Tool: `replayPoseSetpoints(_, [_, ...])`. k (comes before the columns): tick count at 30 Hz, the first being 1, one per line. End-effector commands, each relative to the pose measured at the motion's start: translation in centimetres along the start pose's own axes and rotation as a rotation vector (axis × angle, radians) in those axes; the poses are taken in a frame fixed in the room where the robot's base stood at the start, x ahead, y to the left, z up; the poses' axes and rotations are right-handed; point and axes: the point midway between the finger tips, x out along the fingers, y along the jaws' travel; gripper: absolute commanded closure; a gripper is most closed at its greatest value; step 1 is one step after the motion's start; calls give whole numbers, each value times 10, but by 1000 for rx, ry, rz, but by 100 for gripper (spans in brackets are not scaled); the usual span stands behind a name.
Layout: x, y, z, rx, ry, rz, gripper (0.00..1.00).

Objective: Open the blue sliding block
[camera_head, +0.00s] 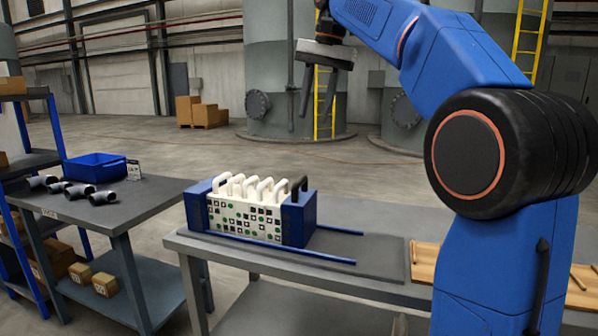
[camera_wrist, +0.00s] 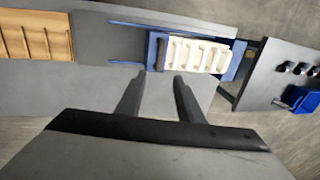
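The filter press sits on the grey table (camera_head: 385,285), with a row of white plates (camera_head: 245,222) between two blue end blocks. The blue sliding block (camera_head: 299,218), with a black handle (camera_head: 298,188) on top, is at the right end, against the plates. Blue rails (camera_head: 335,259) run out past it to the right. In the wrist view the sliding block (camera_wrist: 152,48) is at the left of the plates (camera_wrist: 195,54). My gripper (camera_head: 317,114) is open and empty, in the air above the press and apart from it; its spread fingers show in the wrist view (camera_wrist: 159,78).
A slatted wooden rack (camera_head: 425,262) lies at the table's right, partly behind my arm. The tabletop between block and rack is clear.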

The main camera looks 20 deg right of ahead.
Motion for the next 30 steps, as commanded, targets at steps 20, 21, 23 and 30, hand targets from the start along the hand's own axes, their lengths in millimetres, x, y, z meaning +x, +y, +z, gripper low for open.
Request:
replayPoseSetpoints(20, [104,1,1,-2,-1,2,66])
replayPoseSetpoints(21, [111,1,1,-2,-1,2,66])
replayPoseSetpoints(23, [122,1,1,-2,-1,1,66])
replayPoseSetpoints(30, [156,0,1,-2,0,1,66])
